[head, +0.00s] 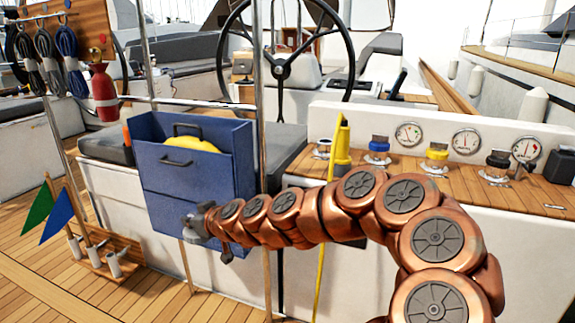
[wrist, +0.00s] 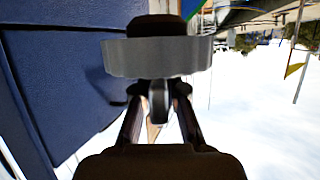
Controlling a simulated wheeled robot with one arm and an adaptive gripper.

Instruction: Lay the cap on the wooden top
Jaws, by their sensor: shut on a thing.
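My gripper (wrist: 156,95) is shut on a cap (wrist: 155,57), a grey metal disc with a dark knob. In the head view my gripper (head: 200,229) is low in front of the blue drawer unit (head: 190,185), left of the wooden top; the cap is too small there to make out clearly. The wooden top (head: 535,192) is a brown plank surface at right, behind my arm. On it stand fittings with a blue cap (head: 379,147), a yellow cap (head: 437,153) and a black cap (head: 498,160). A pale fitting (head: 323,147) at its left end shows no coloured cap.
A yellow pole (head: 328,230) stands by the top's left end. Gauges (head: 466,141) line its back. Green and blue flags (head: 57,224) stand at lower left. A steering wheel (head: 283,70) is behind.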

